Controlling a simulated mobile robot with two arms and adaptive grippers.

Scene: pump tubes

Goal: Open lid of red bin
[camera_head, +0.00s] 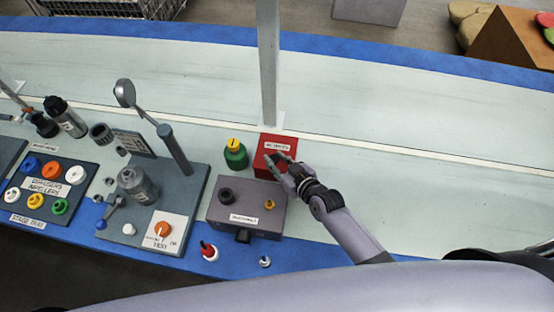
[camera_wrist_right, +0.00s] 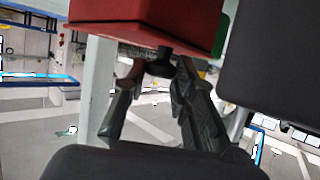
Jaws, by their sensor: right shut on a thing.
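The red bin (camera_head: 264,165) stands on the bench behind a grey box, with a white label (camera_head: 277,147) on its upper part. In the right wrist view, the red bin (camera_wrist_right: 150,18) fills the top, with a small black knob (camera_wrist_right: 160,62) jutting from it. My right gripper (camera_head: 279,162) reaches the bin from the right. In the wrist view, its fingers (camera_wrist_right: 158,70) are shut on the black knob. The gripper hides part of the bin, and I cannot tell whether the lid is raised. My left gripper is not in view.
A green bottle (camera_head: 236,158) with a yellow cap stands close left of the bin. The grey box (camera_head: 245,203) sits in front. A grey post (camera_head: 268,60) rises behind. A test stand (camera_head: 185,200) is further left. The bench to the right is clear.

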